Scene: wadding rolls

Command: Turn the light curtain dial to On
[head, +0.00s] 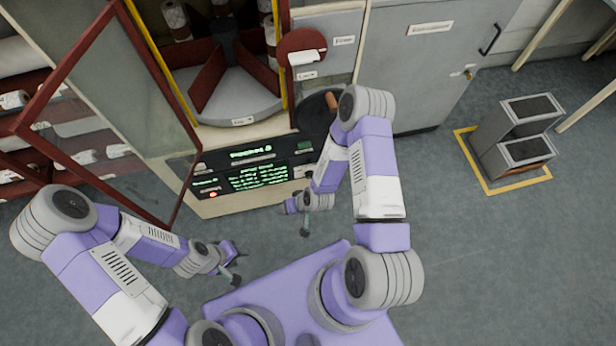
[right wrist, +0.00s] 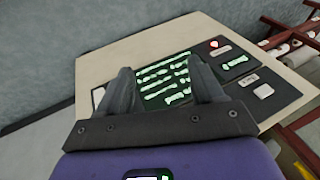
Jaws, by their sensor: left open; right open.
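A dark red round disc with a white bar (head: 302,48) is on the grey cabinet front in the head view, with small labels beside and below it. It may be the light curtain dial, but I cannot read the labels or its setting. My right gripper (head: 296,222) is open and empty in front of the black control panel (head: 219,184). In the right wrist view its two fingers (right wrist: 164,88) stand apart, with the panel's green-lettered screen (right wrist: 165,78) beyond them. My left gripper (head: 236,266) is open and empty, low over the floor and left of the right one.
A yellow-edged bay with a carousel (head: 240,108) and rolls stands above the panel. A red-framed glass door (head: 100,90) stands open at left. A black round recess (head: 316,112) is below the red disc. A grey step unit (head: 515,135) stands right; floor between is clear.

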